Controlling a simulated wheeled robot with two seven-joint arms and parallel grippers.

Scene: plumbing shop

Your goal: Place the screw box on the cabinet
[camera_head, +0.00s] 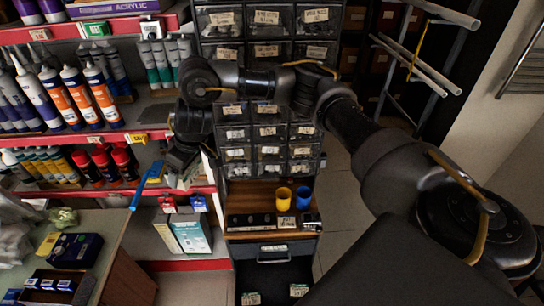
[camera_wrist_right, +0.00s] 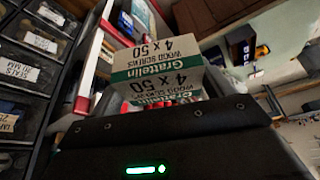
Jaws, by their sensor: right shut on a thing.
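The screw box (camera_wrist_right: 155,68), white and green with "4 x 50 wood screws" lettering, is held at my right gripper in the right wrist view, tilted. In the head view my right gripper (camera_head: 184,170) hangs beside the left shelves, left of the cabinet; its fingers and the box are small and partly hidden there. The right gripper is shut on the box. The cabinet (camera_head: 248,192) has a brown wooden top, with small drawers stacked above and an open dark drawer below. My left gripper is not in view.
A yellow cup (camera_head: 283,199), a blue cup (camera_head: 303,197) and a dark row of small items (camera_head: 251,221) stand on the cabinet top. Red-edged shelves (camera_head: 75,138) with tubes and cans stand left. A cluttered counter (camera_head: 112,236) is at lower left.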

